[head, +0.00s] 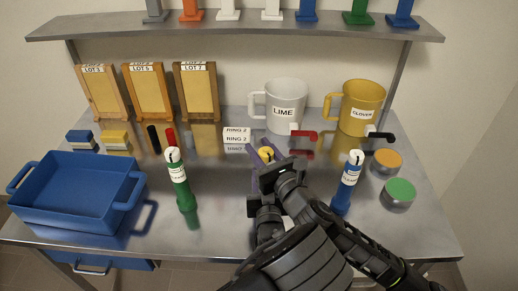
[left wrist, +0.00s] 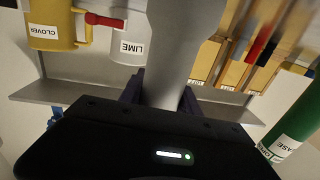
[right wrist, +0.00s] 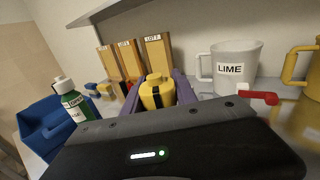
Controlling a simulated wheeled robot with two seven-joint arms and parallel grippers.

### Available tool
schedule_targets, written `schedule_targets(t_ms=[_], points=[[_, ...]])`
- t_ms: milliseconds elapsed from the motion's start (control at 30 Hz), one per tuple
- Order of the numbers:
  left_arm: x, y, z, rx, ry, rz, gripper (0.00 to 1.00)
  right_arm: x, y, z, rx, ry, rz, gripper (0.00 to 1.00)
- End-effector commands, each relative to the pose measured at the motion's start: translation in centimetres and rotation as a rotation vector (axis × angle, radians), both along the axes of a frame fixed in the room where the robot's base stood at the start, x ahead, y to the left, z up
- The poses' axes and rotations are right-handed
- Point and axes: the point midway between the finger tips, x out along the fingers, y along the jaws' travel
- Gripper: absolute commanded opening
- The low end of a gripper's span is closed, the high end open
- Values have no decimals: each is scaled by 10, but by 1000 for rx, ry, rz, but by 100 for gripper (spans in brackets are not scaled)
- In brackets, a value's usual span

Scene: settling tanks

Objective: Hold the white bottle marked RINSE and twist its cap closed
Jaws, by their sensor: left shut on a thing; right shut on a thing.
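The bottle's yellow cap (head: 266,154) shows between the purple fingers of my right gripper (head: 268,160) at mid-table. In the right wrist view the ridged yellow cap (right wrist: 157,92) sits between both fingers, with the right gripper shut on it. In the left wrist view a plain pale grey-white bottle body (left wrist: 176,50) stands between the dark purple fingers of my left gripper (left wrist: 158,92), which is shut on it. My arms hide most of the bottle in the head view. No RINSE label shows. I cannot tell whether the cap is fully seated.
A green bottle (head: 180,182) stands left and a blue bottle (head: 346,182) right. A LIME mug (head: 285,106) and CLOVER mug (head: 360,105) stand behind. A blue bin (head: 75,209) is at far left; orange (head: 388,159) and green (head: 399,191) lidded tins are at right.

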Motion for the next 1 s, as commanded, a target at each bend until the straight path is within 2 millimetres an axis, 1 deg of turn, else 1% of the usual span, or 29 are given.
schedule_targets(t_ms=[300,333,600,867,1000], points=[[0,0,0,-2,1,1,0,0,-1,-1,0,2,-3,0],[0,0,0,-3,1,1,0,0,-1,-1,0,2,-3,35],[0,1,0,-2,1,1,0,0,0,0,0,1,-1,56],[0,1,0,-2,0,1,0,-1,-1,0,0,0,-1,56],[0,1,0,-2,0,1,0,-9,-6,0,0,0,-2,56]])
